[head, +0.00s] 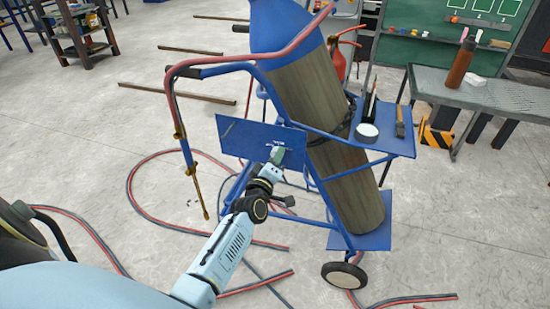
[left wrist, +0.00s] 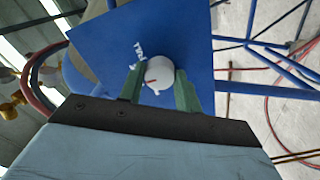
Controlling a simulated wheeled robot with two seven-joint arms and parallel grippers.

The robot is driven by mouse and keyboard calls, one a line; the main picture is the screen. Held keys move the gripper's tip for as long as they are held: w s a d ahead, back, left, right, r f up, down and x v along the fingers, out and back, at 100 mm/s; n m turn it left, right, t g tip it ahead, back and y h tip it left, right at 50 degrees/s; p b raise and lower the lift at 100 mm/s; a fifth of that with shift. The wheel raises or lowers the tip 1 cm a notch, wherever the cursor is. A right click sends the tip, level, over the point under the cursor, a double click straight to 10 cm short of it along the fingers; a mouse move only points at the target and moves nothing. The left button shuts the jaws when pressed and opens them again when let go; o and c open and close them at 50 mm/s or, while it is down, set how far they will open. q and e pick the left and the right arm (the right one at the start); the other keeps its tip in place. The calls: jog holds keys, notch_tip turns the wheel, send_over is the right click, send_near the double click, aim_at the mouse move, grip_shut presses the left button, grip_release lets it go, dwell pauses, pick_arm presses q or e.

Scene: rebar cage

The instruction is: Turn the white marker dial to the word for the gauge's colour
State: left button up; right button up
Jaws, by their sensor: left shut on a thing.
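The white marker dial (left wrist: 160,73) is a round knob with a short red mark on its face. It sits on a blue panel (left wrist: 95,45) of the gas cylinder cart; the panel also shows in the head view (head: 240,137). My left gripper (head: 277,156) is at the panel, its green fingers on either side of the dial and shut on it. White lettering (left wrist: 139,50) stands beside the dial, partly hidden and too small to read surely. In the head view the gripper covers the dial. No gauge face is clearly visible. My right gripper is out of view.
A tall cylinder (head: 345,175) leans on the blue cart behind the panel. Brass-coloured fittings (left wrist: 14,85) show at the left of the wrist view. Red and blue hoses (head: 140,205) loop over the floor. A grey bench (head: 430,88) stands at the right.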

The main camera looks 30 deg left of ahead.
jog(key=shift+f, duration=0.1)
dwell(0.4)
pick_arm(q)
jog(key=o, duration=1)
jog(key=shift+c, duration=0.2)
jog(key=shift+s, duration=0.1)
jog(key=p+v, duration=0.3)
jog(key=v, duration=1)
jog(key=shift+p, duration=0.4)
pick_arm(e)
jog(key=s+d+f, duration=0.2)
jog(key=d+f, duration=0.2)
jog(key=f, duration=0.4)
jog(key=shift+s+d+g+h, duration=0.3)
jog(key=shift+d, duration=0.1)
pick_arm(q)
jog(key=shift+d, duration=0.1)
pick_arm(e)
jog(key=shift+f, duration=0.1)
